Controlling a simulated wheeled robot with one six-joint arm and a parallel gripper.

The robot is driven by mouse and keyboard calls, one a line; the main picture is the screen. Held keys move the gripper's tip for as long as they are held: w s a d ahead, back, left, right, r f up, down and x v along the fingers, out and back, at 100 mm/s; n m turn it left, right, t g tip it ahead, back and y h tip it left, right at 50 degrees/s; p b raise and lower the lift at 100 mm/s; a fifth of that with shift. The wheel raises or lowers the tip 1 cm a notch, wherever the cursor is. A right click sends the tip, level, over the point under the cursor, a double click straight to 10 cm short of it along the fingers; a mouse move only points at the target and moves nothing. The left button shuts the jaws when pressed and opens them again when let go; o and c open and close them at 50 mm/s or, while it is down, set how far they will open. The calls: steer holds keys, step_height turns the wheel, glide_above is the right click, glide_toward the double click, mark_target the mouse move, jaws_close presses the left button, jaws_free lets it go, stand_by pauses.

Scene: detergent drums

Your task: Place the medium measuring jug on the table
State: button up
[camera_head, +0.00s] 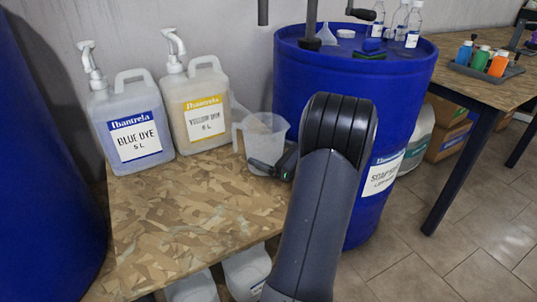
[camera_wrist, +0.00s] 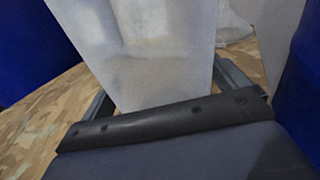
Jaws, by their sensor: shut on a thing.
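A translucent measuring jug (camera_head: 264,138) with a handle on its left is upright over the back right part of the patterned wooden table (camera_head: 185,205). My gripper (camera_head: 268,168) is shut on the jug low on its body. In the wrist view the pale jug wall (camera_wrist: 140,50) fills the space between the two fingers (camera_wrist: 165,90). I cannot tell whether the jug's base touches the table. My arm hides part of the table's right side.
A blue dye canister (camera_head: 130,130) and a yellow dye canister (camera_head: 198,108) with pumps stand left of the jug. A blue drum (camera_head: 350,75) stands close on the right, with bottles on top. White containers (camera_head: 247,272) sit below the table. The table's front middle is clear.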

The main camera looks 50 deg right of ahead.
steer(key=shift+f, duration=0.1)
steer(key=o, duration=0.7)
steer(key=shift+c, duration=0.2)
steer(key=shift+r, duration=0.2)
steer(key=s+p, duration=0.1)
steer(key=s, duration=0.3)
steer(key=s+d+p, duration=0.1)
steer(key=s, duration=0.3)
steer(key=s+d, duration=0.1)
steer(key=s, duration=0.3)
steer(key=shift+f+p, duration=0.15)
steer(key=shift+p, duration=0.25)
